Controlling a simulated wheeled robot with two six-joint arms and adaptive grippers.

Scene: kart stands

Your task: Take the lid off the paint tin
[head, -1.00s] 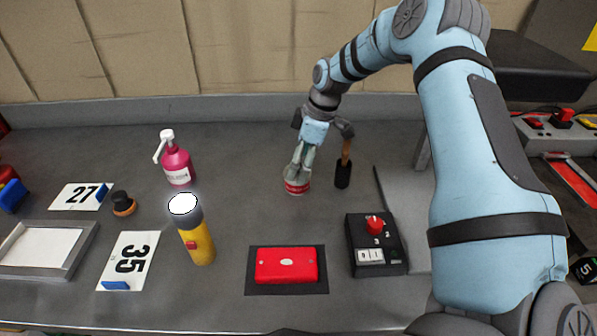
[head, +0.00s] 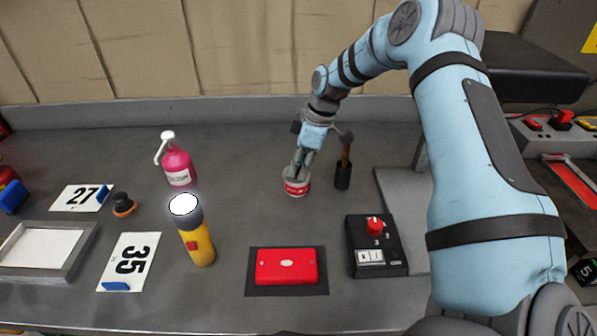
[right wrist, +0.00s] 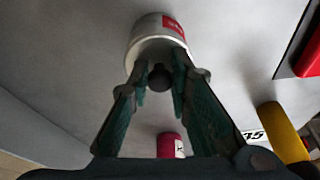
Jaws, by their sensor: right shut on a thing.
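The paint tin (head: 297,188), small with a red and white label, stands on the grey table near the middle. Its pale lid has a dark knob (right wrist: 160,77), which shows between my fingertips in the right wrist view. My right gripper (head: 302,165) reaches down from above and is shut on this knob. The lid appears to sit on the tin; the fingers hide part of it, and I see no clear gap. The tin's side (right wrist: 150,30) also shows in the right wrist view. My left gripper is not in view.
A wooden-handled tool in a black holder (head: 343,176) stands close right of the tin. A pink pump bottle (head: 178,168) and a lit yellow torch (head: 197,245) are to the left. A red case (head: 287,265) and a black switch box (head: 376,258) lie in front.

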